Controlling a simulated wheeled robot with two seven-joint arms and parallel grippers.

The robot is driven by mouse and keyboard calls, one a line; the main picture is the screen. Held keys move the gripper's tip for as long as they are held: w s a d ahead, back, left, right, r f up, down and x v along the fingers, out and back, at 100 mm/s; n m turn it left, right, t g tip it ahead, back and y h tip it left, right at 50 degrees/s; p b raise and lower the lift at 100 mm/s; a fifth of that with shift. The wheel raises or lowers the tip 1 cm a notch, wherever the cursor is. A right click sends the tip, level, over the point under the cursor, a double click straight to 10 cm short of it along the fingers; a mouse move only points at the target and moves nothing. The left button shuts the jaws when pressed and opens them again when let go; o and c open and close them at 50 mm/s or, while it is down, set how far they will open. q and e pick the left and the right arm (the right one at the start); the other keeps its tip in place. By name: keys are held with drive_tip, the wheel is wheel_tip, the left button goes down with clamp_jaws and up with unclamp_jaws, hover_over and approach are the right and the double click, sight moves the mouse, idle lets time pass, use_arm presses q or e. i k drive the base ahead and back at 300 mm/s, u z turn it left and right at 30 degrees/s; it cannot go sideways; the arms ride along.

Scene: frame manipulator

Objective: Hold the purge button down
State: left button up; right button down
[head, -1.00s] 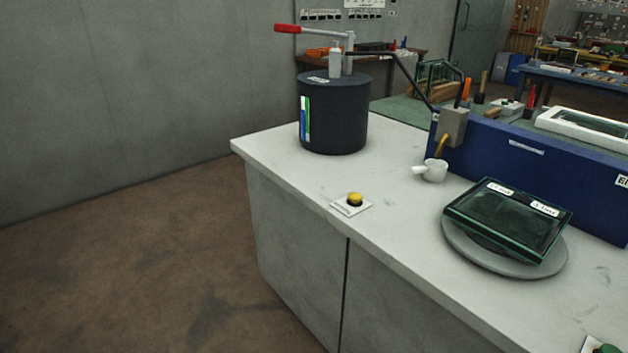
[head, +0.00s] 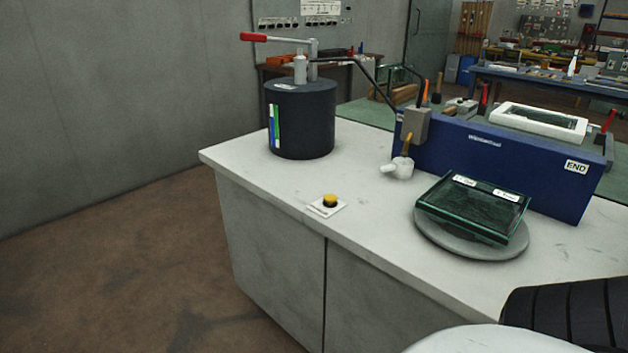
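A yellow push button (head: 330,200) with a dark collar stands on a small white labelled plate (head: 321,210) near the front edge of the worktop. I take it to be the purge button, but its label is too small to read. Nothing touches it. Neither of my grippers shows in the head view. A pale, rounded part and a black ribbed part, probably of my own arm, show at the bottom right, well away from the button.
On the worktop (head: 385,235) stand a dark drum (head: 302,122) with a red-handled lever (head: 254,37), a white fitting (head: 397,168), a green-framed glass case (head: 472,208) on a grey round base (head: 437,242), and a blue box (head: 540,180) marked END. The worktop around the button is clear.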

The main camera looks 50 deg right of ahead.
sight(330, 199)
drive_tip(key=k, duration=0.75)
drive_tip(key=z, duration=0.85)
drive_tip(key=i, duration=0.35)
drive_tip(key=z, duration=0.05)
